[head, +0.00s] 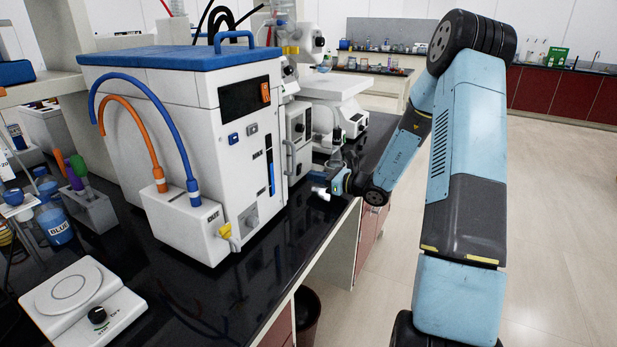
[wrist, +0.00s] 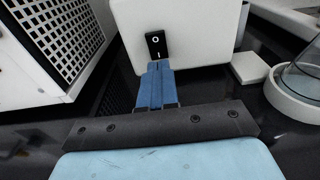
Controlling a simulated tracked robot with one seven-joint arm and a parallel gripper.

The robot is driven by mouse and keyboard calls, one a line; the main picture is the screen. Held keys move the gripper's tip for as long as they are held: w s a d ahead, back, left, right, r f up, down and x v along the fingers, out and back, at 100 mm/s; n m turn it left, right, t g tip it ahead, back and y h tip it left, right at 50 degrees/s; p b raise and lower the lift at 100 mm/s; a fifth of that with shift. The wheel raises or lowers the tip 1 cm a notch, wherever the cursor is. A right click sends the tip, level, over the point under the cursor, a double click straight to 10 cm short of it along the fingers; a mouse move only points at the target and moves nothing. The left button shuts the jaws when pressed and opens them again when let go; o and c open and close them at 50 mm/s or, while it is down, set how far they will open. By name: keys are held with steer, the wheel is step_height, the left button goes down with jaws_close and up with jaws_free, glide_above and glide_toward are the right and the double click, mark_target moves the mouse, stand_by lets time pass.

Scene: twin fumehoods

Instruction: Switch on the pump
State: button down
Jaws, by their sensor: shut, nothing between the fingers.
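A black rocker switch (wrist: 156,44) marked O above and I below sits on the front of a white box (wrist: 205,35) in the wrist view. This box appears to be the pump. My gripper (wrist: 158,66) has its blue fingers shut and empty, with the tips at the lower end of the switch. I cannot tell whether they touch it. In the head view my gripper (head: 322,190) is low over the black bench, beside the large white unit; the switch cannot be made out there.
The large white unit (head: 185,120) with a blue lid and blue and orange hoses stands left of my gripper. A white housing with a grille (wrist: 65,40) is at the left in the wrist view. A glass vessel on a round white base (wrist: 295,100) is at the right.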

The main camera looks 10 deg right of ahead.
steer(key=v, duration=1.1)
steer(key=shift+d, duration=0.1)
